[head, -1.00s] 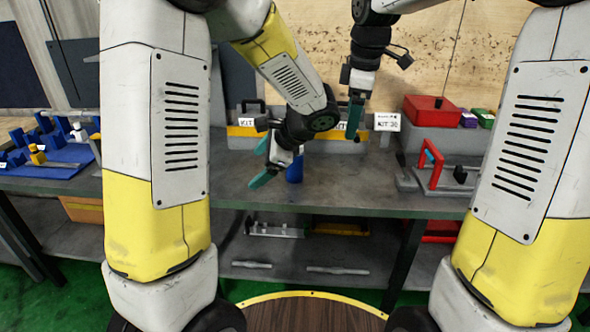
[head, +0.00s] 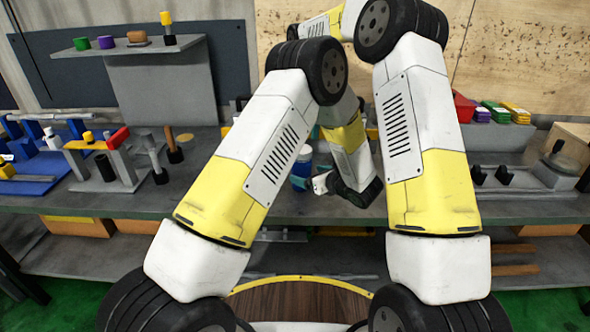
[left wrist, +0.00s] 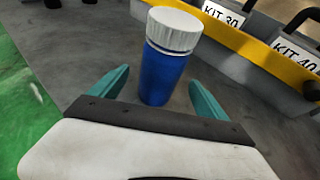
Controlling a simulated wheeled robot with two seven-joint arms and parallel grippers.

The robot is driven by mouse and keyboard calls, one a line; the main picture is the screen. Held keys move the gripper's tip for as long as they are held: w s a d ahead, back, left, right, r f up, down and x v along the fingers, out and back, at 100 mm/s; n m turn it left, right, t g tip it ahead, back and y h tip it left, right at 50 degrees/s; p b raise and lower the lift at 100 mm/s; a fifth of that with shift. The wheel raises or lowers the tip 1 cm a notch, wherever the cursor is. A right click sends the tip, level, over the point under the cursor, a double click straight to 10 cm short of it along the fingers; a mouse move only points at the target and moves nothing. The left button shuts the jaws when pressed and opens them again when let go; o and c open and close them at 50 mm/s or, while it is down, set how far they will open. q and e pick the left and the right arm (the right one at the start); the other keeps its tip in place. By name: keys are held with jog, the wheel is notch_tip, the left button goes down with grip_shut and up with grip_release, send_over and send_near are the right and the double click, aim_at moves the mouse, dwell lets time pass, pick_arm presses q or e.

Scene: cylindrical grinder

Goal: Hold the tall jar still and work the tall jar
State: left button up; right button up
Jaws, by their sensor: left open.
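The tall jar is a blue cylinder with a white ribbed lid. It stands upright on the grey bench in the head view (head: 300,177), partly hidden by my left arm. In the left wrist view the jar (left wrist: 163,72) stands between the two teal fingers of my left gripper (left wrist: 158,80). The gripper is open, with a finger on each side and a visible gap at least on the left. In the head view my left gripper (head: 320,183) is beside the jar, low at the bench top. My right gripper is out of view behind the arms.
Grey kit boxes with yellow edges (left wrist: 262,55) stand close behind the jar. A fixture with a red block (head: 117,138) is at left, and a red box (head: 463,107) at back right. A wall shelf (head: 125,46) hangs upper left. Bare bench lies left of the jar.

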aim_at(297, 170)
pick_arm(q)
jog(key=shift+w, duration=0.1)
jog(key=shift+x, duration=3.9)
grip_shut()
